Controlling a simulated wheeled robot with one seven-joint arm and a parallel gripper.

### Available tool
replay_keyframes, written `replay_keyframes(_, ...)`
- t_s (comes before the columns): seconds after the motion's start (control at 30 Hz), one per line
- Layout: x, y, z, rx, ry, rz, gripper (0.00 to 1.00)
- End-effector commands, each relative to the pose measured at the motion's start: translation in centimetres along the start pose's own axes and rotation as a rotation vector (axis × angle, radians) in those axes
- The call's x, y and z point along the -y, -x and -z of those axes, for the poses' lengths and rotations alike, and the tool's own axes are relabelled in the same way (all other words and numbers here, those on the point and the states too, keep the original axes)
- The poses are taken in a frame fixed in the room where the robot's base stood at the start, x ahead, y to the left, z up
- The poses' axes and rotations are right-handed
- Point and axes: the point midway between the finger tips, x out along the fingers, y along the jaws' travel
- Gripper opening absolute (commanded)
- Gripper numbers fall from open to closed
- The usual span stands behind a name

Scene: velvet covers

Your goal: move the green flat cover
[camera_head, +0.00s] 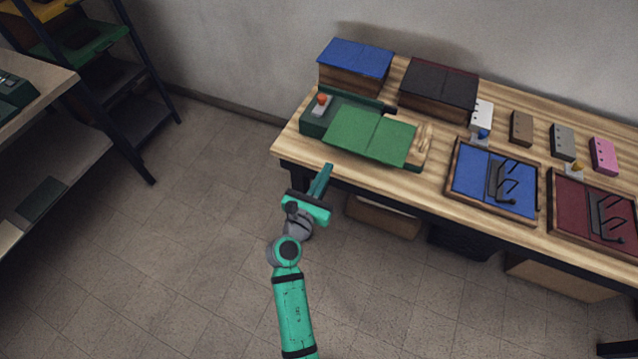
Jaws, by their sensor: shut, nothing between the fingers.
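The green flat cover (368,134) lies flat on a dark green device at the left end of the wooden table. A crease or seam runs across its middle. The device has an orange knob (322,98) at its left end. A pale, hand-shaped piece (423,138) shows at the cover's right edge. My gripper (327,171) is shut and empty. In the picture it is just off the table's front left corner, below and left of the cover, and apart from it. Its height relative to the tabletop is hard to tell.
Blue-topped (356,58) and black-topped (440,84) boxes stand behind the cover. Blue (466,182) and dark red (580,210) framed trays with black wire parts lie right. Small blocks line the back right. A shelf (100,75) stands far left. The floor between is clear.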

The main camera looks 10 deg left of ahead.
Motion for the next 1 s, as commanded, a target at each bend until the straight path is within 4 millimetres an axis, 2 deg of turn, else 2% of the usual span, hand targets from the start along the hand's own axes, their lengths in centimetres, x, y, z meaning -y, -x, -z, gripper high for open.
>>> replay_keyframes(0.03, 0.0, -1.1, -0.1, 0.001, 0.0, 0.002, 0.0)
replay_keyframes(0.2, 0.1, -3.9, 0.0, 0.001, -0.001, 0.002, 0.0)
replay_keyframes(0.4, 0.0, -5.9, 0.0, 0.0, 0.0, 0.0, 0.0)
replay_keyframes(1.0, 0.5, -7.0, 0.0, 0.0, 0.0, 0.007, 0.0)
